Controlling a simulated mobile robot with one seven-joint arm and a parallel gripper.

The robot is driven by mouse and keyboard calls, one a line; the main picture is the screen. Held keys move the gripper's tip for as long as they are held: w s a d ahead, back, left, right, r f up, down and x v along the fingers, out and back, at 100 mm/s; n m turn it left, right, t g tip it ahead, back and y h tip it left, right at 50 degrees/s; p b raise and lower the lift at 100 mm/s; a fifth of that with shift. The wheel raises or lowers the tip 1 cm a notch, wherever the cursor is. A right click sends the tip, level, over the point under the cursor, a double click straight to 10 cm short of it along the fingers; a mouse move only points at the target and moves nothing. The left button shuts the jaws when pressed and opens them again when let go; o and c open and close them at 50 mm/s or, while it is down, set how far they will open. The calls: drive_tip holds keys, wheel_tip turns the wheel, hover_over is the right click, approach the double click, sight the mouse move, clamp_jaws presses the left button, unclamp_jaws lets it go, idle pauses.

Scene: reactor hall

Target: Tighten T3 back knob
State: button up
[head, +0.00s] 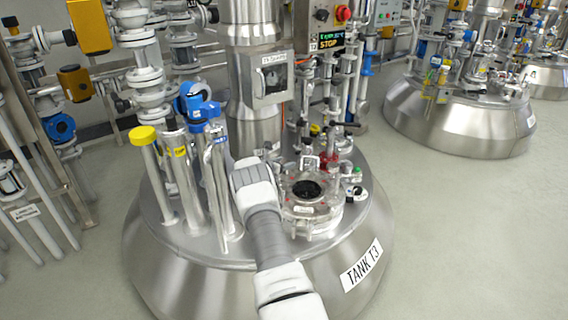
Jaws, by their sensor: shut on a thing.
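Tank T3 (190,258) is a domed steel vessel in the middle of the head view, with a "TANK T3" label (362,266). On its top, right of my arm, is a round port with a dark centre and a clear, ringed fitting (312,212). My arm reaches up from the bottom edge, and my gripper (250,172) is at its far end, left of and behind this port. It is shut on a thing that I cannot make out. My wrist hides the fingertips and what they hold. I cannot pick out the back knob.
Steel pipes with a yellow cap (143,136) and a blue valve (196,105) stand close left of my arm. A thick column (252,100) rises behind. A panel (327,40) reads STOP. Another tank (455,125) stands at the back right. The floor at right is clear.

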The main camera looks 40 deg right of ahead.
drive_tip(key=shift+d+r+m+g+h, duration=0.35)
drive_tip(key=shift+d+m+g, duration=0.2)
drive_tip(key=shift+m+g, duration=0.3)
drive_tip(key=shift+g, duration=0.35)
drive_tip(key=shift+m, duration=0.25)
drive_tip(key=shift+a+f, duration=0.35)
drive_tip(key=shift+a, duration=0.05)
drive_tip(key=shift+a+f, duration=0.15)
drive_tip(key=o, duration=1.4)
drive_tip(key=shift+c, duration=0.2)
drive_tip(key=shift+r, duration=0.2)
